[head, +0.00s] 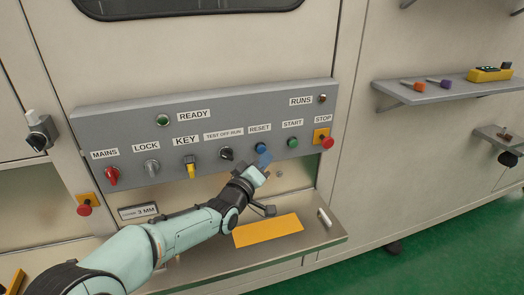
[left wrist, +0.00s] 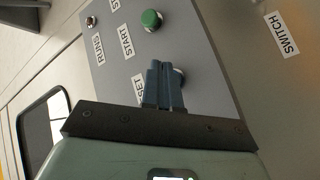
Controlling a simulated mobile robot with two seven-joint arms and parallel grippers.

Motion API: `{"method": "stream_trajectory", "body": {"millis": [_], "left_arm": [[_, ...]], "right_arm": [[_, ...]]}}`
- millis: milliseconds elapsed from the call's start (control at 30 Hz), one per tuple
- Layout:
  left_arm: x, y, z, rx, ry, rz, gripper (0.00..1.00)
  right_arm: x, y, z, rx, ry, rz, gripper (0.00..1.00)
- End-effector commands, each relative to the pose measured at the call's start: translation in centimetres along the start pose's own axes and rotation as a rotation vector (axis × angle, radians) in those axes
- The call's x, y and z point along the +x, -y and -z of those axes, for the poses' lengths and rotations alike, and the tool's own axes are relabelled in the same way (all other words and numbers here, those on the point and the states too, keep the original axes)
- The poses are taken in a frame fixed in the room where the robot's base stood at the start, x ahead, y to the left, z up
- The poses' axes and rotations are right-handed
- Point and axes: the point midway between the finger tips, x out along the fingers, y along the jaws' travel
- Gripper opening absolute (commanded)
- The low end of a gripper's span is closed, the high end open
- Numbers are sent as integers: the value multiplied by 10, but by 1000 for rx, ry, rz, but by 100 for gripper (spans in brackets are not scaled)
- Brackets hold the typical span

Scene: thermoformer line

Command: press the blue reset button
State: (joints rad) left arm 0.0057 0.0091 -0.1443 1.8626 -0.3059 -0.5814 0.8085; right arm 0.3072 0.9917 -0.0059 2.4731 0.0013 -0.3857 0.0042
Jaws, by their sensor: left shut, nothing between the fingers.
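The blue reset button (head: 260,147) sits on the grey sloping control panel (head: 225,118), under the RESET label (head: 259,128). My left gripper (head: 265,159) is shut and empty, with its blue-grey fingertips just in front of and slightly below the button. I cannot tell whether they touch it. In the left wrist view the shut fingers (left wrist: 164,84) cover most of the reset button, and only a pale round edge (left wrist: 179,76) shows beside them. My right gripper is not in view.
The green START button (head: 292,142) is right of reset, and the red STOP button (head: 327,142) is beyond it. The black test-run selector (head: 226,153) is to the left. Below is a ledge with a yellow plate (head: 268,231). A shelf (head: 440,91) is at right.

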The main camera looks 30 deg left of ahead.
Motion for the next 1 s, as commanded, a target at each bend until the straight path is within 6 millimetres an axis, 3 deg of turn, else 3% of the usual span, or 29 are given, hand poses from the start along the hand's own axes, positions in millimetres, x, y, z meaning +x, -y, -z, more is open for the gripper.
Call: {"method": "stream_trajectory", "body": {"millis": [1000], "left_arm": [[6,4,4,0,0,0,0]], "right_arm": [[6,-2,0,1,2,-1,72]]}}
